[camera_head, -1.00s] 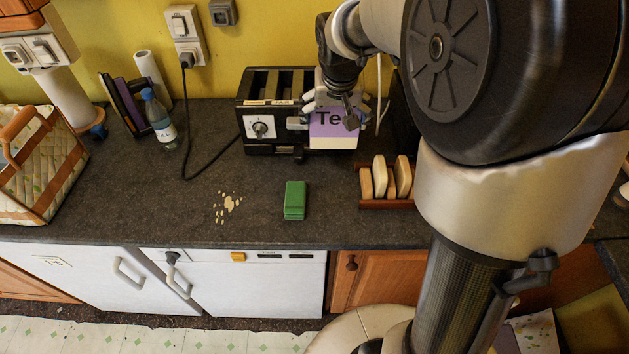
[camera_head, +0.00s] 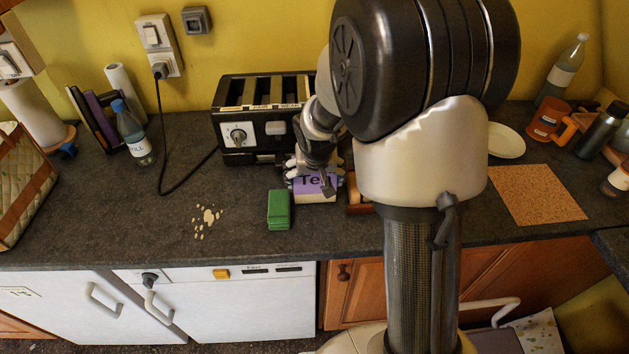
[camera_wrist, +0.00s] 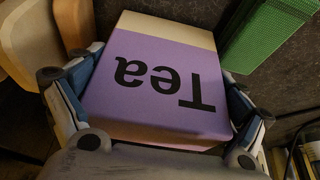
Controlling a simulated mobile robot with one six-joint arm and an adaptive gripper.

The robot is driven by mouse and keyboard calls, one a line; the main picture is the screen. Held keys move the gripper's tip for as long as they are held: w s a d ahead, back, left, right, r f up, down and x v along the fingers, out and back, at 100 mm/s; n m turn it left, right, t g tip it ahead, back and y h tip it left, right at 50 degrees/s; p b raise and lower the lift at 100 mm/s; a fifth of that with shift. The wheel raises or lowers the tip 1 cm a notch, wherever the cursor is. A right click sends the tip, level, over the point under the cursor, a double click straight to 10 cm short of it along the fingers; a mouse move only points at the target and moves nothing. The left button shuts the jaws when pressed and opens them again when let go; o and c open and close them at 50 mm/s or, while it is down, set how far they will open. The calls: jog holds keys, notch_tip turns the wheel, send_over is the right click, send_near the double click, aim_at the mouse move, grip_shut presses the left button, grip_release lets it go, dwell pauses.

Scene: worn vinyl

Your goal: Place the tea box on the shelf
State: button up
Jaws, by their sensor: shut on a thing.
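The tea box (camera_head: 313,184) is purple and cream with "Tea" printed on it. My gripper (camera_head: 316,172) is shut on it, in front of the toaster and just right of the green block. In the wrist view the tea box (camera_wrist: 160,85) sits between the two fingers of my gripper (camera_wrist: 155,125), its lettering upside down. Whether the box touches the counter cannot be told. No shelf is clearly recognisable in these views.
A black toaster (camera_head: 262,115) stands behind. A green block (camera_head: 278,208) lies close left of the box, and a wooden rack (camera_head: 358,206) close right, partly hidden by my arm. A cork mat (camera_head: 537,194), white plate (camera_head: 505,141) and bottles stand at right. Crumbs (camera_head: 207,221) lie left.

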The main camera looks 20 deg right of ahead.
jog(key=shift+f, duration=0.3)
jog(key=shift+f, duration=0.15)
jog(key=o, duration=0.9)
